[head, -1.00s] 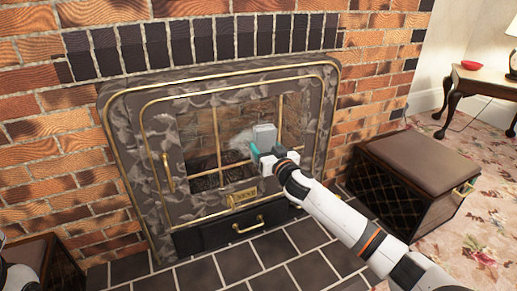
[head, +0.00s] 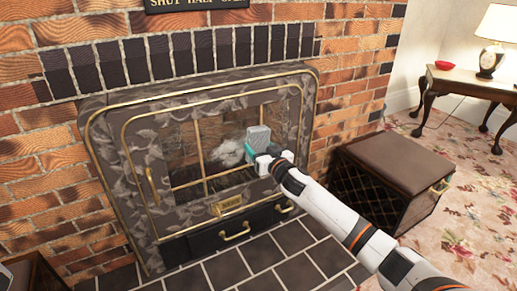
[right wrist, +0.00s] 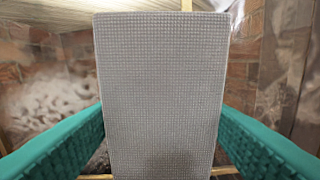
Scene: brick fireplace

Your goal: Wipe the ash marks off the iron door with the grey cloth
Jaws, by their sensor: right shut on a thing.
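The grey cloth (head: 258,138) is a flat, upright block with a woven texture. It fills the middle of the right wrist view (right wrist: 160,85). My right gripper (head: 262,157) is shut on it, with a teal finger on each side, in front of the door's glass. The iron door (head: 186,220) is mottled grey with gold trim, and it is closed. A whitish ash mark (head: 229,153) shows on its glass just left of the cloth, and also at the left of the right wrist view (right wrist: 45,103). I cannot tell whether the cloth touches the glass. My left gripper is out of view.
A gold handle (head: 152,187) sits on the door's left side. Below is a black drawer (head: 207,243) with gold pulls. A brown padded box (head: 392,165) stands right of the hearth. A side table (head: 462,84) with a lamp is farther right.

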